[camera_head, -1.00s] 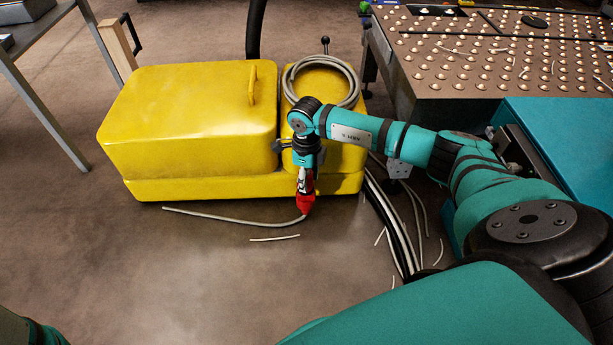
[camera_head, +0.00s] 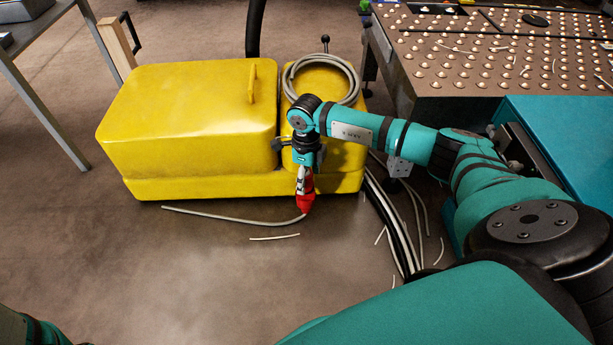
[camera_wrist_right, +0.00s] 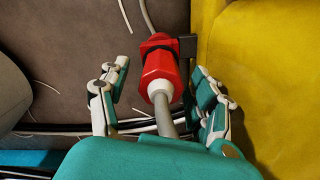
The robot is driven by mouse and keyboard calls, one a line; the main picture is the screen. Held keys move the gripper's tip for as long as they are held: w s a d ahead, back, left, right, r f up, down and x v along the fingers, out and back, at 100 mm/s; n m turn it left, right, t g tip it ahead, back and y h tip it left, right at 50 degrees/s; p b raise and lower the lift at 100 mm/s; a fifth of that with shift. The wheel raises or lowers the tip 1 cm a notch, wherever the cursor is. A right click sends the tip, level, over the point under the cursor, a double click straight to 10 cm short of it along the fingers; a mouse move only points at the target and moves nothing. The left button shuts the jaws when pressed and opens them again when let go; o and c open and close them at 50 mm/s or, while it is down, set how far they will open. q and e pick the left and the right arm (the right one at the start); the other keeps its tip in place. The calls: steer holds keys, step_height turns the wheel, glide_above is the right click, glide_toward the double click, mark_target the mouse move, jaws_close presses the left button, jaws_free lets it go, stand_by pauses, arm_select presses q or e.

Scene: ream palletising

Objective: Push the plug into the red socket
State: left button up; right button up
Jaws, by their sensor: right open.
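A red connector body shows low beside the yellow machine in the head view (camera_head: 305,204). In the right wrist view, the near red part, the plug (camera_wrist_right: 160,72), has a white collar and a grey cable running back towards my palm. Beyond it is a darker red part with a black ring, apparently the socket (camera_wrist_right: 157,42), by a black bracket. The two parts look in line and touching; how deep the plug sits I cannot tell. My right gripper (camera_wrist_right: 160,78) is open, its fingers on both sides of the plug with gaps. My left gripper is out of view.
The yellow machine (camera_head: 190,115) stands right beside the gripper, with a coiled hose (camera_head: 352,82) on top. Loose cables (camera_head: 400,225) lie on the floor to the right. A studded table (camera_head: 480,60) stands behind right.

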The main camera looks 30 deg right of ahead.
step_height(320, 180, up, 11)
stand_by(0.3)
stand_by(0.5)
